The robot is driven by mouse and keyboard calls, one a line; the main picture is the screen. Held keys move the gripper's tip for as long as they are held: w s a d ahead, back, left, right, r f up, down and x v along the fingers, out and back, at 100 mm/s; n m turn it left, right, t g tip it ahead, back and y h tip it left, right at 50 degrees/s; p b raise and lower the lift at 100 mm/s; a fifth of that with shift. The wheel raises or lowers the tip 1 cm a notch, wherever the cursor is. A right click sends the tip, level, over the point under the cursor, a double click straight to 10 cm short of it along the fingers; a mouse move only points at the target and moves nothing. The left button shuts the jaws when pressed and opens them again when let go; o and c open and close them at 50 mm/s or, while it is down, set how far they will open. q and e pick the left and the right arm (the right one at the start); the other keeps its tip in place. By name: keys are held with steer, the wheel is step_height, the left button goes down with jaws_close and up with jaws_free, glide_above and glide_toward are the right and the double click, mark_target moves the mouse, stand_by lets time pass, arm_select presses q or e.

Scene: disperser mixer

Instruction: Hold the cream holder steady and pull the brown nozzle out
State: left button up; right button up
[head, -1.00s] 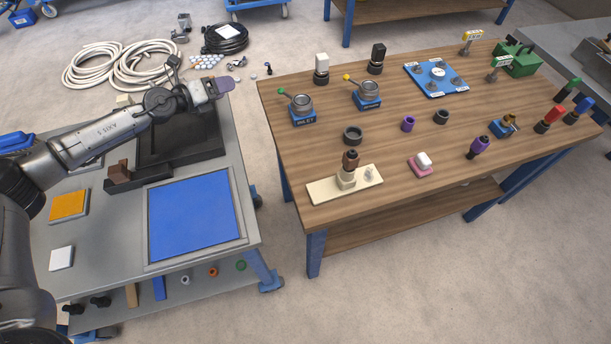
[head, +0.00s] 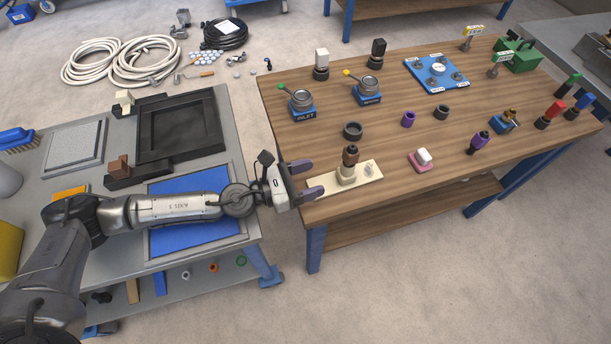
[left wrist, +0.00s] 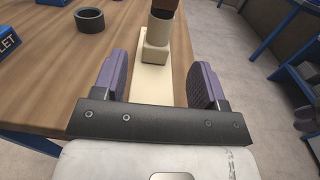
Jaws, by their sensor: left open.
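The cream holder (head: 368,178) is a flat plate with a raised block, lying at the near left corner of the wooden table. In the left wrist view, the holder (left wrist: 152,87) lies between and beyond the open fingers (left wrist: 159,80), and the nozzle (left wrist: 163,12) is cut off at the top. My right gripper is not in view.
A dark ring (head: 352,131) stands behind the holder, and a pink block with a white top (head: 420,160) is to its right. Blue pots (head: 302,105) stand farther back. The grey cart (head: 232,148) is left of the table, with a gap between them.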

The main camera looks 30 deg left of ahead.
mark_target(343, 168)
arm_select(q)
steer(key=x, duration=1.1)
steer(key=shift+w+d, duration=0.15)
steer(key=shift+w, duration=0.05)
